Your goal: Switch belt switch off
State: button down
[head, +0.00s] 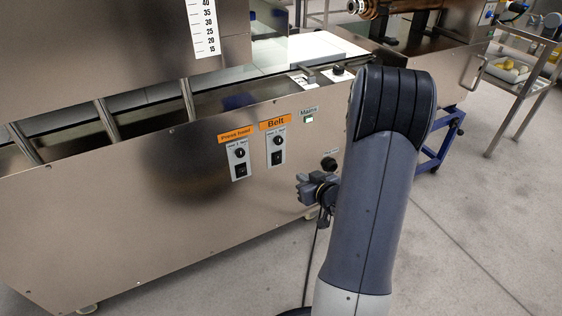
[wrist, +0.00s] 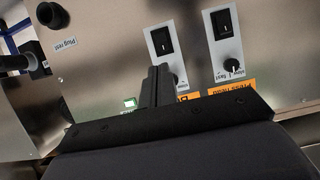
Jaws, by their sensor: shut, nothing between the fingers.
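The belt switch is a black rocker on a white plate under an orange "Belt" label. In the head view the belt switch (head: 277,158) sits on the machine's steel side panel, below a small dial. In the upside-down wrist view the belt switch (wrist: 163,41) is just beyond my gripper's tips. My gripper (wrist: 160,68) is shut and empty, its fingers covering part of the belt plate, the dial and the label. In the head view my gripper (head: 303,188) is right of and below the switch, partly hidden by my arm. I cannot tell whether the tips touch the panel.
A similar press switch (head: 240,170) sits left of the belt switch, and it also shows in the wrist view (wrist: 222,25). A green mains switch (head: 309,119) is to the upper right. A trolley (head: 520,75) stands far right.

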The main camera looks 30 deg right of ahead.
aim_at(278, 157)
jog(key=b+x, duration=0.4)
jog(key=x, duration=1)
jog(key=shift+w+f, duration=0.15)
jog(key=shift+f, duration=0.05)
jog(key=shift+r, duration=0.15)
jog(key=shift+w+r+p, duration=0.15)
jog(key=shift+r+p, duration=0.4)
jog(key=shift+r, duration=0.35)
jog(key=shift+r, duration=0.1)
